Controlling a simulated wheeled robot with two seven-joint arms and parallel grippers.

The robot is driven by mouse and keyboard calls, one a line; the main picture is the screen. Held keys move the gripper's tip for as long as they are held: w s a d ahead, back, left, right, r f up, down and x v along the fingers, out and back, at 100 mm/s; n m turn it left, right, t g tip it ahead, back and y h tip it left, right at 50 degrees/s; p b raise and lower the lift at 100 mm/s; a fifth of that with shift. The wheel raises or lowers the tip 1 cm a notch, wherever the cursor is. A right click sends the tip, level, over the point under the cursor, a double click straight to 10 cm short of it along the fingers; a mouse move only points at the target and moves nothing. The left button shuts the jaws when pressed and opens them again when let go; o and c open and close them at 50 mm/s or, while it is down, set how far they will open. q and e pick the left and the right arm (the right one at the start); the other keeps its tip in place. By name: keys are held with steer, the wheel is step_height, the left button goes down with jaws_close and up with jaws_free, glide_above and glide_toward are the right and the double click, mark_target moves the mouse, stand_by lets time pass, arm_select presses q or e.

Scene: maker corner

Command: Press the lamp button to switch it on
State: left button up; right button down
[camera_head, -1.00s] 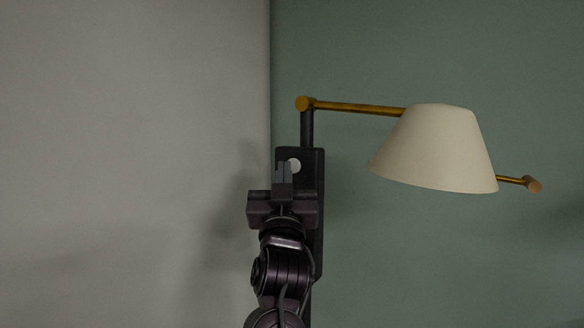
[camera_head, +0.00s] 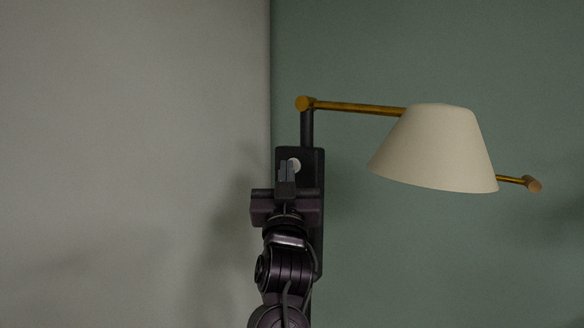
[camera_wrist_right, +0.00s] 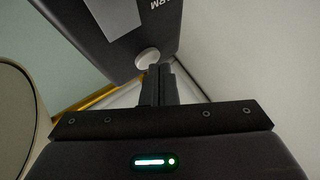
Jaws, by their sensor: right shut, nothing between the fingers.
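The lamp has a cream shade (camera_head: 435,150) on a brass arm (camera_head: 360,108), fixed to a dark upright plate (camera_head: 313,170). Its round white button (camera_head: 295,164) sits on that plate, partly covered by my fingertips in the head view. The button (camera_wrist_right: 147,57) also shows in the right wrist view, just beyond the fingertips. My right gripper (camera_head: 286,168) is shut and empty, pointing up at the button. In the wrist view the fingertips (camera_wrist_right: 160,70) overlap the button's lower edge; I cannot tell if they touch it. The shade looks unlit. My left gripper is out of view.
A pale grey wall (camera_head: 130,150) fills the left and a green wall (camera_head: 430,260) the right. The lamp shade overhangs to the right of my arm. The space left of my arm is clear.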

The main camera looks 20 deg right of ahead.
steer(key=shift+w+d, duration=0.15)
stand_by(0.5)
steer(key=shift+s+a, duration=0.35)
steer(key=shift+a, duration=0.1)
steer(key=shift+s+a, duration=0.1)
steer(key=shift+s+a, duration=0.9)
steer(key=shift+a, duration=0.25)
steer(key=shift+s+a, duration=0.9)
steer(key=shift+a, duration=0.25)
